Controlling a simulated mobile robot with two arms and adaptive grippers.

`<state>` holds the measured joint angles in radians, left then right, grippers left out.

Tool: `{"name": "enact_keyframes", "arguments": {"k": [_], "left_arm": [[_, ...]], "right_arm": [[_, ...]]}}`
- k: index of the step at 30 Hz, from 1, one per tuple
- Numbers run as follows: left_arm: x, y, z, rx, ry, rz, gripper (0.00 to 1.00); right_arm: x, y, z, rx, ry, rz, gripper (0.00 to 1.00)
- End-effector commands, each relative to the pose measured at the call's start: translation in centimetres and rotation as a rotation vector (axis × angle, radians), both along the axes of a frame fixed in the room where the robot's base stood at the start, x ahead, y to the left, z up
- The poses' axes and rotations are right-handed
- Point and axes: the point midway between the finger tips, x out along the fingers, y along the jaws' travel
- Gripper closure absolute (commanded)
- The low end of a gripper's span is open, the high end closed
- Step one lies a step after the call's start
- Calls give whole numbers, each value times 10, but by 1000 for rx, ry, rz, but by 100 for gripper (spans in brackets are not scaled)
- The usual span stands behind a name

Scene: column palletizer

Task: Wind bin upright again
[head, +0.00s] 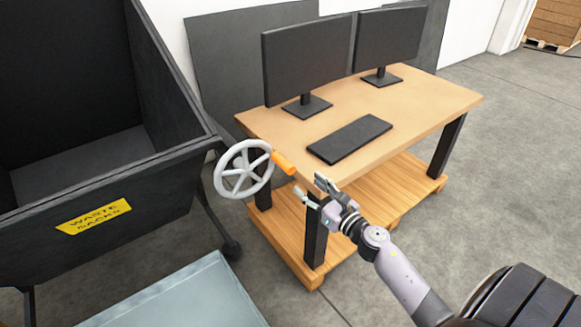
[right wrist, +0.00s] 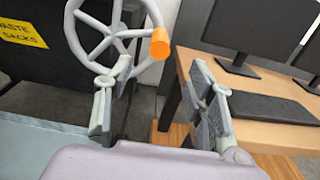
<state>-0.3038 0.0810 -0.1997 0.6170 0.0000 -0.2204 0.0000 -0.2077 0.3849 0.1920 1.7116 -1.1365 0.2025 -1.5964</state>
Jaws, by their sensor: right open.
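The dark waste sacks bin (head: 165,190) stands at the left of the head view with its open top facing up and a yellow label on its front. A grey spoked handwheel (head: 243,169) with an orange handle (head: 284,163) is at the bin's right side. My right gripper (head: 312,189) is open and empty, a little right of and below the handle. In the right wrist view the handle (right wrist: 160,44) appears beyond the gap between the open fingers (right wrist: 165,95), apart from them. My left gripper is not in view.
A wooden desk (head: 428,112) with two monitors and a black keyboard (head: 349,139) stands right of the wheel, close to my right gripper. A pale blue-grey surface (head: 185,300) lies below the bin. Grey floor is clear at the far right.

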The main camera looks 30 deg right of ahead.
Motion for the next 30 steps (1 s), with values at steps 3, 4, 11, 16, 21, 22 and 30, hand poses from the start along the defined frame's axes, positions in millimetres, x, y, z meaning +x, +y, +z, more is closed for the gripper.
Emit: {"name": "enact_keyframes", "arguments": {"k": [3,4,11,16,21,22,30], "left_arm": [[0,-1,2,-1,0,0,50],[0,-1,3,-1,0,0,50],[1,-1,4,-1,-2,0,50],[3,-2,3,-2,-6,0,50],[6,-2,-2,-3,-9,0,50],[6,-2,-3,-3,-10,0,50],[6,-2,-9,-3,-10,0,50]], "right_arm": [[16,1,1,1,-1,-1,50],[19,1,1,2,-1,-1,50],[47,3,0,2,-1,-2,50],[67,5,-1,1,-1,-1,50],[88,6,-1,1,-1,-1,50],[91,6,-1,0,-1,-1,50],[113,9,-1,3,0,-1,50]]}}
